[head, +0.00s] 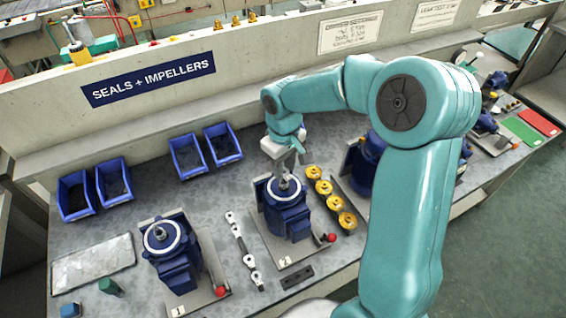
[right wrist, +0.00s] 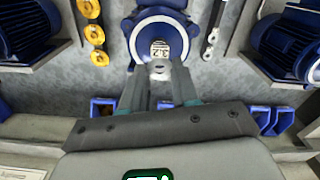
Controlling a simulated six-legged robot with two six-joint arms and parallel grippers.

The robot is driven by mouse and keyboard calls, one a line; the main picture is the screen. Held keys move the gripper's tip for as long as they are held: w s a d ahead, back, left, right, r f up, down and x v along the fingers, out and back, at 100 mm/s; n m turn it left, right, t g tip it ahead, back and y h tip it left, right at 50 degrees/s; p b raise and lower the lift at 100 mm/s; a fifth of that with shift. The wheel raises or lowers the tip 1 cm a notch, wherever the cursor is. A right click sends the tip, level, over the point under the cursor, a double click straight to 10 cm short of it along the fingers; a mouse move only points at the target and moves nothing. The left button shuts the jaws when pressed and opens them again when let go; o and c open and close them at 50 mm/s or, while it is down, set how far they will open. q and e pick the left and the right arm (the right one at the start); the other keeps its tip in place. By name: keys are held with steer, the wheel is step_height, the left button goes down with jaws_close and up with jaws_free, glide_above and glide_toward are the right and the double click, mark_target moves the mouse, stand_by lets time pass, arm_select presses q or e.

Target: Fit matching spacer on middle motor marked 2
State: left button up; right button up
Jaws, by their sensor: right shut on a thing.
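The middle motor (head: 284,218) is blue, with a pale ring face, on a base plate (head: 286,261) marked 2. Its face also shows in the right wrist view (right wrist: 137,38). My right gripper (head: 285,179) is over the motor's shaft end. In the right wrist view its fingers are shut on a small grey spacer (right wrist: 160,67), partly hidden by the fingertips. A pale tag with small figures, perhaps 3.2, shows just beyond it. I cannot tell whether the spacer is around the shaft or just above it. My left gripper is not in view.
A rack of silver rings (head: 239,243) lies left of the motor, and several yellow parts (head: 321,187) stand right of it. Motor 1 (head: 172,254) is at left; another motor (head: 366,160) is partly behind my arm. Blue bins (head: 189,154) line the back.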

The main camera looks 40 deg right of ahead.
mark_target(284, 175)
steer(key=shift+f+b, duration=1.05)
steer(key=shift+f, duration=0.65)
steer(key=shift+f, duration=0.1)
steer(key=o, duration=1.8)
steer(key=shift+o, duration=0.2)
steer(key=shift+r+p, duration=3.25)
steer(key=shift+r, duration=1.35)
steer(key=shift+f, duration=0.1)
steer(key=shift+s, duration=0.2)
